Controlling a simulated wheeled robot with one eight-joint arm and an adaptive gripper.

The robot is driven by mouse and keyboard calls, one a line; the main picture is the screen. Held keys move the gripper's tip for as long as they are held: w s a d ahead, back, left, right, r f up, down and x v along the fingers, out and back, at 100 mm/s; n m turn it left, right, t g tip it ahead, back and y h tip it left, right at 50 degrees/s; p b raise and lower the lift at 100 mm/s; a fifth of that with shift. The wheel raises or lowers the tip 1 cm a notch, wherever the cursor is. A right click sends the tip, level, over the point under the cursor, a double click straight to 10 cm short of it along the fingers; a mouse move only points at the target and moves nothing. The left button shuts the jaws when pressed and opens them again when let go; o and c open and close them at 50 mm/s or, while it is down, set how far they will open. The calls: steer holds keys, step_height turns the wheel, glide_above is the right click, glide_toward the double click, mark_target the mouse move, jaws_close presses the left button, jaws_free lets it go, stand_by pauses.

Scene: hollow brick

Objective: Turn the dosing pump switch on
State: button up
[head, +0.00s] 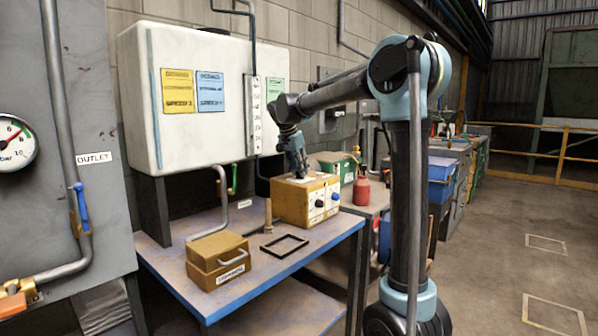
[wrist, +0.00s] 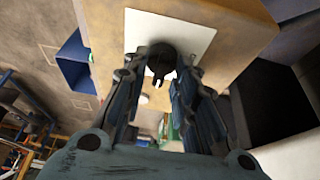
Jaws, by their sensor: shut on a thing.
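The dosing pump is a yellow box (head: 290,207) on the blue-edged table, with two dials on its front. A white plate (head: 297,180) lies on its top. In the wrist view the plate (wrist: 185,32) carries a dark round switch (wrist: 160,60) with a short pointed tab. My gripper (head: 298,174) reaches down onto the top of the box. In the wrist view its fingertips (wrist: 159,68) are closed on the switch, one on each side. The switch is hidden behind my gripper in the head view, and its on and off marks cannot be read.
The table (head: 268,268) also holds a brown box with a handle (head: 219,261), a black frame (head: 284,246) and a small wooden post (head: 268,215). A white tank (head: 205,95) stands behind. A red bottle (head: 362,189) is right of the pump.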

steer(key=shift+a, duration=0.15)
steer(key=o, duration=0.7)
steer(key=v, duration=1.1)
steer(key=shift+a+r, duration=0.1)
steer(key=shift+r, duration=0.35)
